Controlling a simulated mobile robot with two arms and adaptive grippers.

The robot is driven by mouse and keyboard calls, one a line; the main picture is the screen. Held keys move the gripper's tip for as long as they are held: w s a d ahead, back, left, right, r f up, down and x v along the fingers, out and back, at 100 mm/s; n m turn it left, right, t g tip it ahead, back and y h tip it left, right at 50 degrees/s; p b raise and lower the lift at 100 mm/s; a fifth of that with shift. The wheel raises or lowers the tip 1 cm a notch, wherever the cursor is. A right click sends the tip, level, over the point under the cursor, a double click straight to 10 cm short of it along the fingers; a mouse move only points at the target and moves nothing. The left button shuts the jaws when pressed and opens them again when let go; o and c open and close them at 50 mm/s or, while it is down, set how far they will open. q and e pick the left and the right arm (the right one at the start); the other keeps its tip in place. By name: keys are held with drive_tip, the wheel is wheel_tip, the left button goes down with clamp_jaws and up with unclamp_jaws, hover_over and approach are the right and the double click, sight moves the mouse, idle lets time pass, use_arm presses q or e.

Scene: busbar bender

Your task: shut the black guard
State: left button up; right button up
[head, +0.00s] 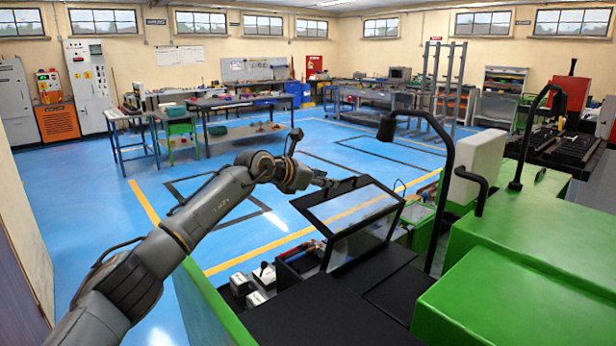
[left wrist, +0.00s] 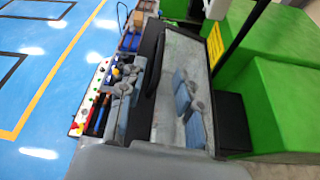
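The black guard (head: 318,198) is a dark frame around a clear panel. It stands raised and tilted at the near end of the green machine, above a black bed. It also shows in the left wrist view (left wrist: 231,122), where its clear panel carries a reflection of grey gripper parts. My left gripper (head: 327,183) is at the guard's upper left edge. In the left wrist view my gripper parts (left wrist: 123,88) lie just left of the frame. I cannot tell whether they touch it or how far the fingers are apart. My right gripper is out of view.
The green machine (head: 535,265) fills the right, with a black gooseneck lamp (head: 447,190) beside the guard. Small white items (head: 245,288) and tools sit in a tray at the guard's left. Blue floor beyond the machine is open; workbenches (head: 240,105) stand farther back.

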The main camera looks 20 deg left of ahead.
use_arm(q)
drive_tip(key=shift+v, duration=3.05)
